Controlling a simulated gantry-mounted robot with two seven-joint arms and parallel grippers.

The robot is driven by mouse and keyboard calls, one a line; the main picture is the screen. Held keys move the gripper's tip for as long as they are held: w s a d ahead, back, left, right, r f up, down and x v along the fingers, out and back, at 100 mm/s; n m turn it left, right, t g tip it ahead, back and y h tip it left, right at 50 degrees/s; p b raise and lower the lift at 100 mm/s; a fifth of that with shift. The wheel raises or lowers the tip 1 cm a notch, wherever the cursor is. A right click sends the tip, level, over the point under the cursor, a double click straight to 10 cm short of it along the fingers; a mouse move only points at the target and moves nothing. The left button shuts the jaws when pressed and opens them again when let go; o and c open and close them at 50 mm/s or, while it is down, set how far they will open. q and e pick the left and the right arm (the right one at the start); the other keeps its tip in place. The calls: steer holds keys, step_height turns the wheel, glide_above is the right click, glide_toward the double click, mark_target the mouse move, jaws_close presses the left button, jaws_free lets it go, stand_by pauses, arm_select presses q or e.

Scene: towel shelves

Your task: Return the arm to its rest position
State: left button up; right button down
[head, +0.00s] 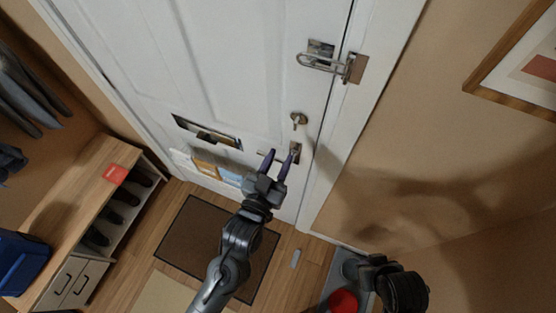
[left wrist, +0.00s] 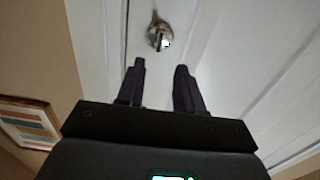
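My left gripper (head: 281,159) reaches up in front of the white door (head: 235,60), near the lever handle (head: 295,148), which it partly overlaps in the head view. In the left wrist view the gripper (left wrist: 160,75) has its two dark fingers apart, with only door surface showing between them. A round lock (left wrist: 158,36) shows beyond the fingertips; the head view shows the lock (head: 298,118) above the handle. Whether the fingers touch the handle cannot be told. My right arm's dark end (head: 395,285) is low at the right; its fingers are not clear.
A metal latch (head: 335,62) sits higher on the door edge. A mail slot (head: 207,132) is left of the handle. A shoe bench (head: 75,190) stands at the left, a brown mat (head: 200,240) lies below. A red object (head: 343,301) is beside my right arm. A framed picture (head: 520,65) hangs right.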

arm_select(q)
steer(key=s+a+f+g+y+p, duration=0.2)
steer(key=s+a+f+g, duration=0.2)
steer(key=s+a, duration=0.5)
steer(key=s+a+f+n+g+y+p, duration=0.1)
steer(key=s+a+f+g+y+p, duration=0.2)
steer(key=s+a+g, duration=0.6)
steer(key=s+f, duration=0.1)
steer(key=s, duration=0.1)
steer(key=shift+s+a+f+g, duration=0.15)
steer(key=shift+s+a+g, duration=0.15)
steer(key=shift+s+a, duration=0.1)
